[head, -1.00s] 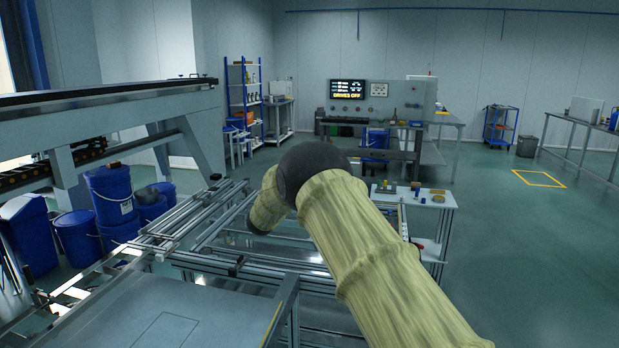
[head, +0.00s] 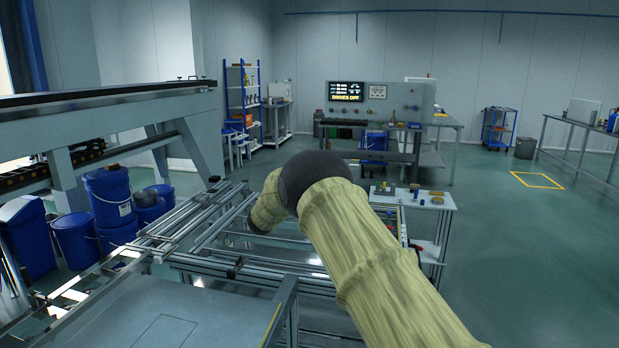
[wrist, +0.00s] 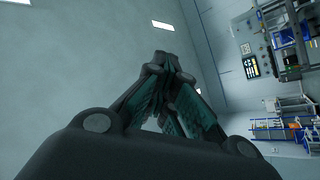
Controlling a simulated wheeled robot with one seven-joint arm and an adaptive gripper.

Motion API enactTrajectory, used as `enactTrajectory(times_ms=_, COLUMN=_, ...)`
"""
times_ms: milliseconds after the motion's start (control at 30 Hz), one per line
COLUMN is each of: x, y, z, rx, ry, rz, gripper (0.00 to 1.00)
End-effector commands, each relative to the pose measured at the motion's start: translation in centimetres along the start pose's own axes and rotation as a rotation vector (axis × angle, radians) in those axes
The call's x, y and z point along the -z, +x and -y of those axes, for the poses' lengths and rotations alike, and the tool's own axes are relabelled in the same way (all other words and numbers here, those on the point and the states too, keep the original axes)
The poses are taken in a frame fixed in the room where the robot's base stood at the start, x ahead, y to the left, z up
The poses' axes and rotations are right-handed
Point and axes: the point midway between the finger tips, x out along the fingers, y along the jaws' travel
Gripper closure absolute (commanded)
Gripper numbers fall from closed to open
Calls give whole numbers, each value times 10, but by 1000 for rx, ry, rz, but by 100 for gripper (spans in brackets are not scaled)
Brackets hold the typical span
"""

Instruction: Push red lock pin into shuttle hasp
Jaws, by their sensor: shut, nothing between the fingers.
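My gripper (wrist: 172,68) shows in the wrist view, with its dark fingers together at the tips and nothing between them. It points toward the pale wall and ceiling, away from any surface it could touch. In the head view my arm covers the middle and the gripper is hidden. I cannot make out a red lock pin or a shuttle hasp in either view. A metal rail frame (head: 205,262) lies around and beneath my arm. A small red item (head: 415,245) shows at a side cart, too small to identify.
A small side cart (head: 440,201) with small parts is right of my arm. Blue drums (head: 108,195) and a gantry beam (head: 110,115) are at left.

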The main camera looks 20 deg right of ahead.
Motion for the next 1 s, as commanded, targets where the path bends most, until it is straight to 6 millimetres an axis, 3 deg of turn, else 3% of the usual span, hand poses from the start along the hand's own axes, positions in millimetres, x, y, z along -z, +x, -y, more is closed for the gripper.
enactTrajectory(times_ms=1000, x=0, y=12, z=11, rx=0, ry=0, rz=0, gripper=100)
